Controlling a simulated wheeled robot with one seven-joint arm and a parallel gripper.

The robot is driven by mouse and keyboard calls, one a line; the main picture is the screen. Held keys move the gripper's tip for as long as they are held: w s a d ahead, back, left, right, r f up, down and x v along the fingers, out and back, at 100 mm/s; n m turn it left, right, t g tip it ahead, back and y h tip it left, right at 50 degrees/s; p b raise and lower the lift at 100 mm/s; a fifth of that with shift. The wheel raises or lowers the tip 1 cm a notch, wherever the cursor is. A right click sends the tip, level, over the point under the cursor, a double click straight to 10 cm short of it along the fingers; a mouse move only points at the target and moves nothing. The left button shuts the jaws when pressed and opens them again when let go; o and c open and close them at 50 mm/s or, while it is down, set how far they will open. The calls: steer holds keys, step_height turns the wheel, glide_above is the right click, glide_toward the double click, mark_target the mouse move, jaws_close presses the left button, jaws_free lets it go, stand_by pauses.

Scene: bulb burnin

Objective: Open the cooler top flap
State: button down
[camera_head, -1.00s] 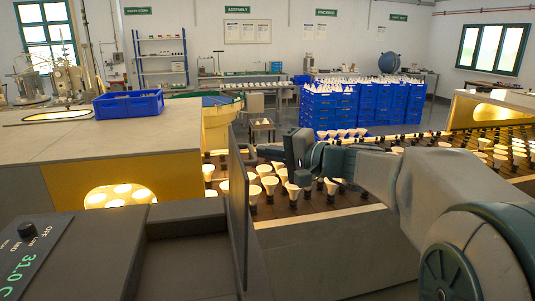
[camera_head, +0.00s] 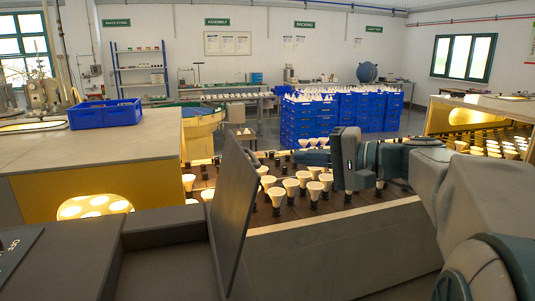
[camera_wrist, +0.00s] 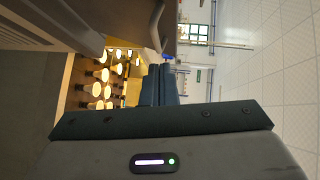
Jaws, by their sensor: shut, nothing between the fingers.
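The cooler (camera_head: 80,265) is a dark grey box at the lower left, and part of its panel shows at the left edge. Its top flap (camera_head: 236,205) stands raised at the box's right side and leans to the right, past upright. The box top beside it shows a recessed dark area. My gripper (camera_head: 300,157) is to the right of the flap, its fingers pointing left toward it, with a small gap between. In the wrist view the fingers (camera_wrist: 160,85) are together and empty. Whether they touch anything is hard to tell there.
A conveyor of upright bulbs (camera_head: 290,187) runs behind the flap and under my arm. A bench (camera_head: 100,150) with a blue crate (camera_head: 105,113) stands at the left. Stacked blue crates (camera_head: 340,115) are farther back. Open floor shows between the bench and the stacks.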

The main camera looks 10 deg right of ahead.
steer(key=s+a+f+n+g+h, duration=0.1)
steer(key=s+a+f+g+h, duration=0.2)
steer(key=f, duration=0.4)
steer(key=s+a+f+g+h, duration=0.2)
steer(key=s+a+f, duration=0.1)
steer(key=s+f, duration=0.3)
steer(key=s+d+f+n+g+h, duration=0.1)
steer(key=s+d+f+n+h, duration=0.1)
steer(key=s+f, duration=0.3)
steer(key=s+d+f+n+h, duration=0.2)
steer(key=s+f+h, duration=0.3)
steer(key=f, duration=0.3)
steer(key=shift+s+d+f+n+g+h, duration=0.15)
steer(key=shift+d+n+g+h, duration=0.15)
steer(key=shift+d+n+g, duration=0.15)
steer(key=c, duration=1.8)
jaws_free()
steer(key=shift+s+d+f, duration=0.1)
steer(key=shift+s, duration=0.05)
steer(key=shift+o, duration=0.2)
